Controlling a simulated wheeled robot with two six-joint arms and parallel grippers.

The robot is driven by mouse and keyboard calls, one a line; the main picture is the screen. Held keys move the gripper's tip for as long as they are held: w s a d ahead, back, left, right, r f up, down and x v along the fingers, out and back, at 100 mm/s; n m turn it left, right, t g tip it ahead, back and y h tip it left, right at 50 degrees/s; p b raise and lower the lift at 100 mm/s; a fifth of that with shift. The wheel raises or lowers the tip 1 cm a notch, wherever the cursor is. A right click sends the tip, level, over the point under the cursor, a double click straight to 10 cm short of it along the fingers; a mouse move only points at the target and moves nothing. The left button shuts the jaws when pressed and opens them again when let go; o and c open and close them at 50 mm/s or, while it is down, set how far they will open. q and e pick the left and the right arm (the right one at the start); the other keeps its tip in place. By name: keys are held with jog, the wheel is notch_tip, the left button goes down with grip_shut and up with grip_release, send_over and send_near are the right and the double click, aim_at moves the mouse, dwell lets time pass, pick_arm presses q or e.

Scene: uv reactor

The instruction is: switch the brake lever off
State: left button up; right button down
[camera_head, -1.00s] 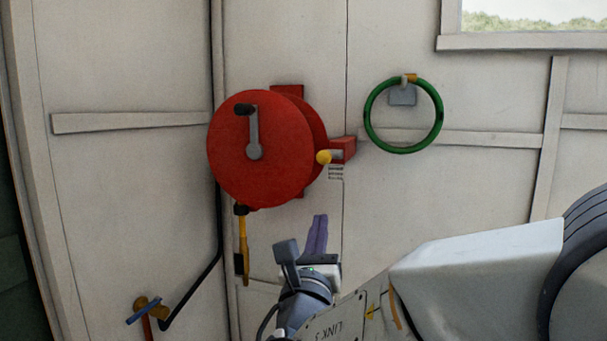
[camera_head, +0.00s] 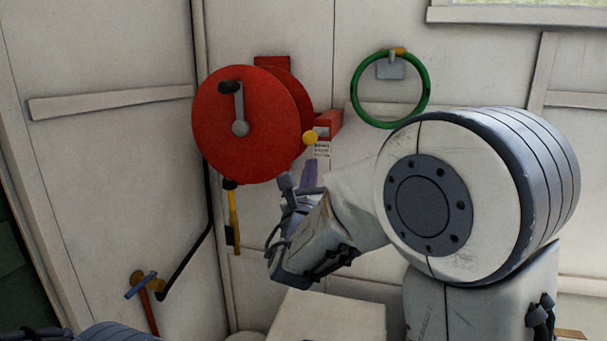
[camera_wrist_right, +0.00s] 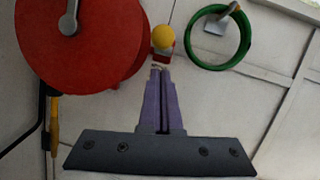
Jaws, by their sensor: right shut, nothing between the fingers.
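The brake lever with a yellow knob (camera_head: 310,138) sticks out from a red box (camera_head: 328,124) at the right side of the red hose reel (camera_head: 240,128) on the wall. In the right wrist view the yellow knob (camera_wrist_right: 163,37) shows just beyond my fingertips, slightly above them in the picture. My right gripper (camera_head: 311,165) is below the knob in the head view, its purple fingers pointing up. The fingers are shut together and empty, and appear apart from the knob. My left gripper is not in view; a piece of my arm shows at the bottom left edge.
A green hose ring (camera_head: 390,89) hangs on the wall right of the lever. A yellow nozzle (camera_head: 234,216) hangs below the reel. A black pipe with a blue-handled valve (camera_head: 142,284) runs down at the left. A white box (camera_head: 328,315) stands below.

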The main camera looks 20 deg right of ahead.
aim_at(315, 136)
pick_arm(q)
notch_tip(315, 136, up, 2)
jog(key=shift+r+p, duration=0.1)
jog(key=shift+p, duration=0.5)
pick_arm(e)
jog(key=shift+w+r, duration=0.3)
jog(key=shift+r, duration=0.3)
jog(key=shift+w+r, duration=0.25)
jog(key=shift+r, duration=0.35)
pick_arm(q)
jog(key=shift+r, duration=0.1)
pick_arm(e)
jog(key=shift+r, duration=0.1)
